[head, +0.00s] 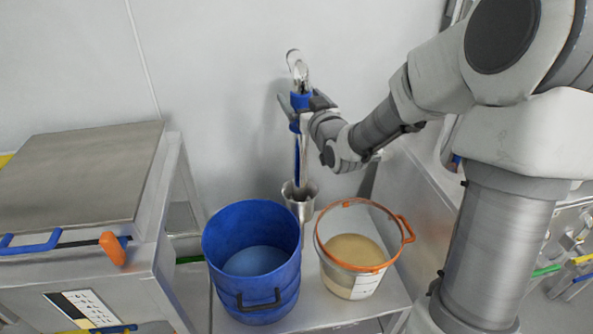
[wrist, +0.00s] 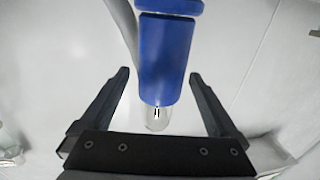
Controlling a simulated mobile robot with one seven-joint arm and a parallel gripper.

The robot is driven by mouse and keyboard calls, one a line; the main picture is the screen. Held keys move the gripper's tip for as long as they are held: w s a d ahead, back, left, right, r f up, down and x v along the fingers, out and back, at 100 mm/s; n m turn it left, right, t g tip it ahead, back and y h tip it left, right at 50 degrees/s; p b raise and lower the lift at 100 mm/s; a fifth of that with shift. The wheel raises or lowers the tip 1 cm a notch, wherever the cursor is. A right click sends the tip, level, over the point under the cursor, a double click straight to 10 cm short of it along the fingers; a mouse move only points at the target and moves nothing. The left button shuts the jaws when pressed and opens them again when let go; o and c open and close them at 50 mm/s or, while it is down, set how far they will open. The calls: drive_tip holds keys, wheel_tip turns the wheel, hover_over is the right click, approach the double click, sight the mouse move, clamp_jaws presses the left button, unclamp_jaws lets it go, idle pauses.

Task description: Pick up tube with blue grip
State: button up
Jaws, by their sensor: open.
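The tube (head: 297,160) with its blue grip (head: 299,101) stands upright near the wall, with a curved metal top above the grip. Its lower end goes down to a metal cup (head: 300,190). In the wrist view the blue grip (wrist: 165,55) hangs in from the top, in line with the gap between the fingers. My gripper (head: 302,103) is open at the height of the blue grip, with a finger showing on either side of it. In the wrist view my gripper (wrist: 160,85) has wide room on both sides of the grip. Contact cannot be told.
A blue bucket (head: 222,240) and a clear bucket with an orange rim (head: 324,245) holding tan powder stand on a metal shelf below. A steel cabinet (head: 80,175) with an orange-tipped handle is at left. The wall is close behind the tube.

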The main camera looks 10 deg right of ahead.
drive_tip(key=shift+w+a, duration=0.1)
drive_tip(key=shift+w, duration=0.3)
drive_tip(key=shift+c, duration=0.3)
clamp_jaws()
drive_tip(key=shift+r, duration=0.1)
